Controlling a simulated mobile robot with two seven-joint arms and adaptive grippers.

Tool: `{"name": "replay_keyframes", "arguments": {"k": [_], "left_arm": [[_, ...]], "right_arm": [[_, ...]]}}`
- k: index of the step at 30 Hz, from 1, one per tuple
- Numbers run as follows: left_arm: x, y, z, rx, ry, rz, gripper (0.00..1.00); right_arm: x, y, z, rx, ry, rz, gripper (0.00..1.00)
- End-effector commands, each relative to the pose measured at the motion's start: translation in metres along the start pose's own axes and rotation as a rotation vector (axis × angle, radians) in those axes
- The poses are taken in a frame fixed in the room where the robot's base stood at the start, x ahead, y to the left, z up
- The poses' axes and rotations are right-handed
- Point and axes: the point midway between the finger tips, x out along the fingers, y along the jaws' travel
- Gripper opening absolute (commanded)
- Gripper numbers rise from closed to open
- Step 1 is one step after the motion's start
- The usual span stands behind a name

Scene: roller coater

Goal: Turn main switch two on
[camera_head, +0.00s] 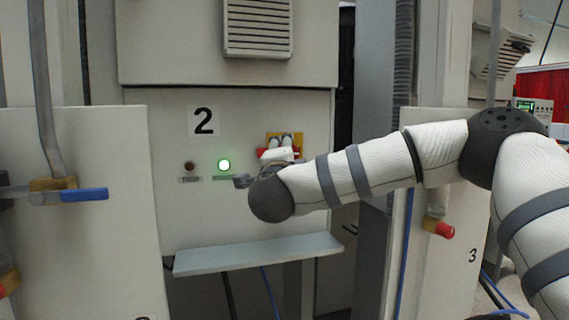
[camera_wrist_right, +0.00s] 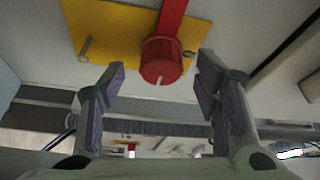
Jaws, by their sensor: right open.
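My left gripper is not in view.
Left of the switch are a lit green lamp (camera_head: 224,165) and a dark reddish lamp (camera_head: 189,167). A narrow grey shelf (camera_head: 255,254) juts out below my right wrist.

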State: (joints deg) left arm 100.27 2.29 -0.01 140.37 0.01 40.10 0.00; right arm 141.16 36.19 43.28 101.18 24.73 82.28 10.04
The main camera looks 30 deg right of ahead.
Motion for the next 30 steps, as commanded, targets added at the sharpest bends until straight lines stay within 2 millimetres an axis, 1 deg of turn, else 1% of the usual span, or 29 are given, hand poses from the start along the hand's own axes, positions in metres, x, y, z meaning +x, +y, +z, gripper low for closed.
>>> {"name": "replay_keyframes", "arguments": {"k": [1,3,6,9,12,15,26,28,29,30], "left_arm": [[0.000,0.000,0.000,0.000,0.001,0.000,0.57],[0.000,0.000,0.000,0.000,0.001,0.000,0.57],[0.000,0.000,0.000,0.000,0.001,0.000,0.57],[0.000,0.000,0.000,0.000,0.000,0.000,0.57],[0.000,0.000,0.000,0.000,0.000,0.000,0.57],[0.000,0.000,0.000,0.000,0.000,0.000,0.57],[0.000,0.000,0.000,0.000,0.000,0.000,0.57],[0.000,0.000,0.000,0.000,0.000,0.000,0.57],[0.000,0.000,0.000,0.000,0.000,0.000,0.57],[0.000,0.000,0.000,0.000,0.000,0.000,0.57]], "right_arm": [[-0.014,-0.002,0.001,-0.001,-0.005,-0.003,0.57],[-0.034,-0.001,0.001,-0.001,-0.006,-0.002,0.57],[-0.060,-0.001,0.001,-0.001,-0.006,-0.002,0.57],[-0.078,-0.001,0.001,0.000,-0.004,-0.001,0.57],[-0.089,-0.001,0.000,0.000,-0.002,-0.002,0.57],[-0.093,0.000,0.000,0.000,-0.002,0.000,0.57],[-0.092,0.000,0.000,-0.001,-0.002,0.000,0.57],[-0.093,0.009,0.007,-0.028,-0.023,0.005,0.57],[-0.095,0.018,0.014,-0.057,-0.047,0.012,0.57],[-0.098,0.037,0.028,-0.112,-0.094,0.026,0.57]]}}
